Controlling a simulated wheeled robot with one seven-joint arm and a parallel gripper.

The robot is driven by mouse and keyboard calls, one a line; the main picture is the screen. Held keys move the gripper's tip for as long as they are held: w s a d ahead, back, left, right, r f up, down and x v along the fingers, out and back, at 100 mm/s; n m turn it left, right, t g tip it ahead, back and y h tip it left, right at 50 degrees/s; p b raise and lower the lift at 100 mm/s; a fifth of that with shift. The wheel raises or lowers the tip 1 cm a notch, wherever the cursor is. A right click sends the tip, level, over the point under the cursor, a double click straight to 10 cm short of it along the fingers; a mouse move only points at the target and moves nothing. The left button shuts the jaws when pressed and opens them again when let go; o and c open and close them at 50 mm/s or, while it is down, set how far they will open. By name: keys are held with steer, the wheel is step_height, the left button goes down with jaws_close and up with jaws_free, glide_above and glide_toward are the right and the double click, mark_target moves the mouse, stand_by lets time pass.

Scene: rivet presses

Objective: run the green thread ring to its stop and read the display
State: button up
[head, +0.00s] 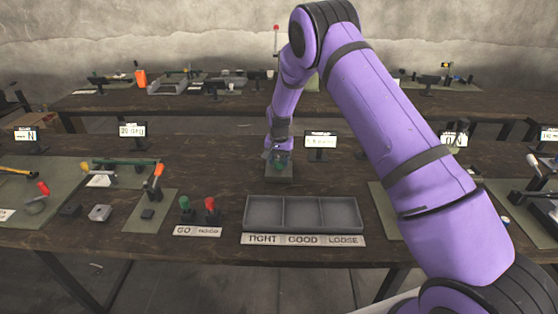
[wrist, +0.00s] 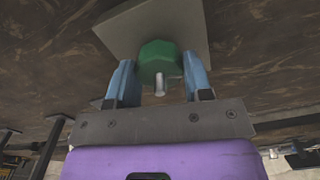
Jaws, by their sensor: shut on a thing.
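The green thread ring (wrist: 157,62) is in the wrist view, between the two blue fingers of my gripper (wrist: 158,80). My gripper is shut on the ring. A small metal pin (wrist: 161,88) sticks out below the ring. The ring is against a grey base plate (wrist: 188,26). In the head view the ring (head: 279,165) is a small green patch under my gripper (head: 280,158), over the grey base (head: 279,179). A display (head: 320,140) stands just right of it; its text is too small to read.
A grey tray with three compartments (head: 303,199) stands in front, with a TIGHT, GOOD, LOOSE label strip (head: 303,240). Green and red gauges (head: 198,209) stand left of it. Other displays and presses stand to both sides. Bare table lies left of the base.

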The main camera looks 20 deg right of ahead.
mark_target(279, 160)
steer(key=o, duration=0.9)
step_height(279, 160, up, 11)
steer(key=shift+f, duration=0.1)
stand_by(0.8)
